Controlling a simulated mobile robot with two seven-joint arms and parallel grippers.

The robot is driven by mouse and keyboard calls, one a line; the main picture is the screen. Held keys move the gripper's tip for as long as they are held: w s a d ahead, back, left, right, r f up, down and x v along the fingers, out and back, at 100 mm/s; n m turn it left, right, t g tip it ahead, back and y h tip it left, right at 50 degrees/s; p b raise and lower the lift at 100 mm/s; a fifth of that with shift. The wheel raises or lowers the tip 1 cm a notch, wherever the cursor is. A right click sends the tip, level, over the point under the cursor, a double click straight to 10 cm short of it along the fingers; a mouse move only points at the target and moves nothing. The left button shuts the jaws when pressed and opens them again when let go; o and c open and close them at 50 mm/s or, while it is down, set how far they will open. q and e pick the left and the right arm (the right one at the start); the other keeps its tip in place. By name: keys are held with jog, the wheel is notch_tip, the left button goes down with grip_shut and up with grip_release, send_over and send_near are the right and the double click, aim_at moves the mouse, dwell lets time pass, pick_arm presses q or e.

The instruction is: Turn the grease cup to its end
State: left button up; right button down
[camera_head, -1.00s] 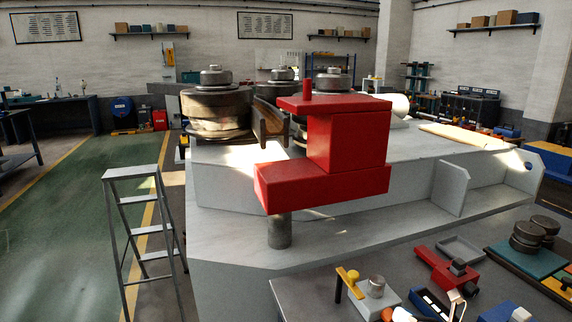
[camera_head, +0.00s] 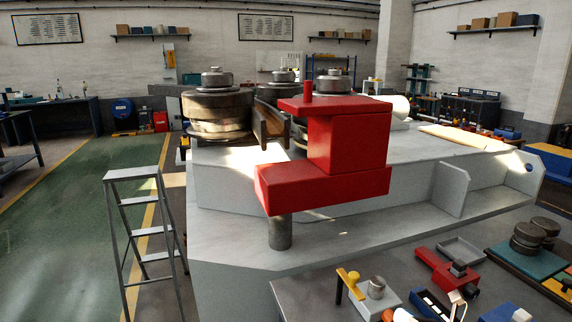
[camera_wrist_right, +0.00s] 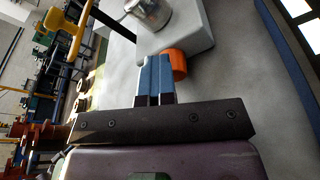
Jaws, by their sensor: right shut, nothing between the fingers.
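A grey block (camera_head: 365,299) near the bottom of the head view carries a round metal cup (camera_head: 377,287), which looks like the grease cup. The cup also shows at the top of the right wrist view (camera_wrist_right: 149,13), standing upright on the block. A yellow-handled lever (camera_head: 348,279) stands beside it, and an orange-red knob (camera_head: 387,314) sits at the block's side. In the right wrist view my right gripper (camera_wrist_right: 154,60) has blue fingers shut with nothing between them. Its tips are close beside the orange knob (camera_wrist_right: 174,64); I cannot tell whether they touch. My left gripper is not in view.
A large red bracket (camera_head: 345,150) and thick rollers (camera_head: 218,110) stand on the pale machine (camera_head: 300,240) behind the block. A red vise-like part (camera_head: 445,268), a grey tray (camera_head: 461,247) and a teal plate (camera_head: 515,262) lie to the right. A stepladder (camera_head: 140,200) stands left.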

jog(key=shift+w+d+r, duration=0.1)
jog(key=shift+w+d, duration=0.1)
jog(key=shift+w, duration=0.05)
jog(key=shift+w+d+f, duration=0.1)
jog(key=shift+d+f, duration=0.1)
jog(key=shift+d, duration=0.2)
jog(key=shift+w+d+f, duration=0.15)
jog(key=shift+d+f, duration=0.1)
jog(key=shift+d, duration=0.05)
jog(key=shift+f, duration=0.15)
dwell(0.4)
